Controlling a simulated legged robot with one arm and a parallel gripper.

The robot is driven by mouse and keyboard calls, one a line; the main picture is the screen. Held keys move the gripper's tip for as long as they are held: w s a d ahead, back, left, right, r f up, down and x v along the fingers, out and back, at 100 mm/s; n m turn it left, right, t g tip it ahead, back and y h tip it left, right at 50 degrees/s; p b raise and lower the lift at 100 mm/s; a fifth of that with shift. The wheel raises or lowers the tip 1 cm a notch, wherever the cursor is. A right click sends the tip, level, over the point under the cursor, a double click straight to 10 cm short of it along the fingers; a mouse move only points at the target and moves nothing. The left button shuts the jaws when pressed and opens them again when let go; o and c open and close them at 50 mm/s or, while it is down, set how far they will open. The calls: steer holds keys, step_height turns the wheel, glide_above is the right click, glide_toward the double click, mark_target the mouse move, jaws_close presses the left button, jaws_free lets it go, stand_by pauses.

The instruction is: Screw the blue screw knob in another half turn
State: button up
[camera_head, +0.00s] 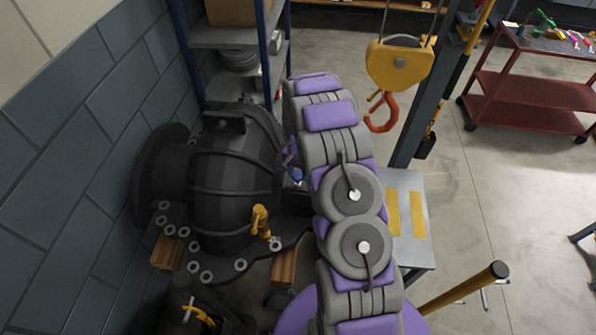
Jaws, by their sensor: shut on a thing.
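The black split casing (235,180) lies beside the brick wall on the left, with its flange and several bolt rings at the bottom. The blue screw knob (297,174) shows as a small blue patch at the casing's right side, close against my arm. My gripper (292,162) is at the knob and shut on it. Only a sliver of the gripper shows; my purple and grey arm hides most of it and most of the knob. The knob's turn angle cannot be told.
A yellow handle (260,221) stands on the casing's near side. Wooden blocks (285,267) support the casing. A yellow hoist with an orange hook (381,112) hangs right of my arm. A shelf rack (225,37) stands behind. A red cart (535,92) is at the far right. Floor on the right is largely clear.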

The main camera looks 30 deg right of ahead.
mark_target(298, 173)
steer(key=m, duration=0.5)
steer(key=shift+w+r, duration=0.15)
steer(key=shift+w, duration=0.1)
steer(key=shift+m, duration=0.3)
steer(key=o, duration=1)
steer(key=shift+s, duration=0.15)
steer(key=shift+o, duration=0.2)
step_height(298, 173, up, 17)
steer(key=shift+p, duration=0.35)
steer(key=shift+d, duration=0.1)
